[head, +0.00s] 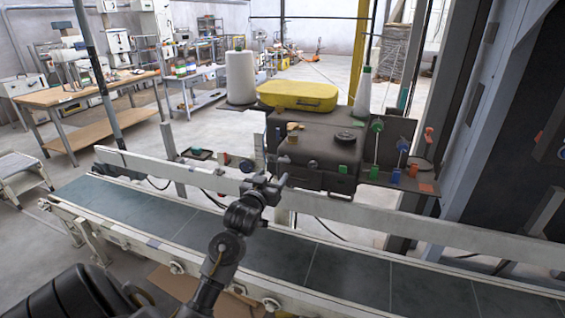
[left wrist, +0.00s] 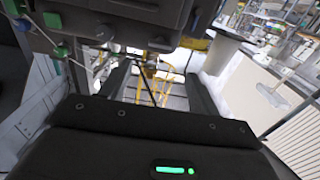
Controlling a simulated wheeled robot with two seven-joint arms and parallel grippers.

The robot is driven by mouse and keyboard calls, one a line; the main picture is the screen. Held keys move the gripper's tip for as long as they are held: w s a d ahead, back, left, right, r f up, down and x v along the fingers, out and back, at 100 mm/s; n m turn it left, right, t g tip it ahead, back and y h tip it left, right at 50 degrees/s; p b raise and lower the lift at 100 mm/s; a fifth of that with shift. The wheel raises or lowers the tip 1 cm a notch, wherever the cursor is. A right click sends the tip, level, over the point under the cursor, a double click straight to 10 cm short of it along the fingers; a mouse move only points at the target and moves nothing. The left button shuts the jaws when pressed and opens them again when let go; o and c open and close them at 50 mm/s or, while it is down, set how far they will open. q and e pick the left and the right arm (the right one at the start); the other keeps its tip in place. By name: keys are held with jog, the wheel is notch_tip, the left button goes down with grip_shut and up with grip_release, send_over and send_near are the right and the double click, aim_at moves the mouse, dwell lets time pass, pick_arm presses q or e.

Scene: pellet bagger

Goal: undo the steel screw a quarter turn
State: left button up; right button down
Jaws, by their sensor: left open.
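The dark brown sewing head (head: 318,150) stands behind the conveyor, with a yellow cover (head: 298,96) on top and small coloured knobs on its front. In the left wrist view its grey housing (left wrist: 150,12) fills the top, with a green knob (left wrist: 53,20) and a round grey knob (left wrist: 104,33). I cannot tell whether that grey knob is the steel screw. My left gripper (head: 268,180) is in front of the machine's lower left, over the conveyor's back rail. Its two fingers (left wrist: 157,70) are apart with nothing between them. My right gripper is not in view.
The conveyor belt (head: 280,252) and its white back rail (head: 365,218) run across the front. Thread cones (head: 240,78) and (head: 363,93) flank the yellow cover. Thread guides and coloured knobs (head: 396,175) stick out at right, near a dark cabinet (head: 505,130).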

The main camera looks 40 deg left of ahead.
aim_at(283, 161)
pick_arm(q)
jog(key=p+x, duration=0.2)
jog(key=x, duration=0.6)
jog(key=shift+w+a+p, duration=0.1)
jog(key=shift+w+p, duration=0.2)
jog(key=shift+w, duration=0.05)
jog(key=shift+w+a, duration=0.25)
jog(key=shift+w, duration=0.4)
jog(key=c, duration=1)
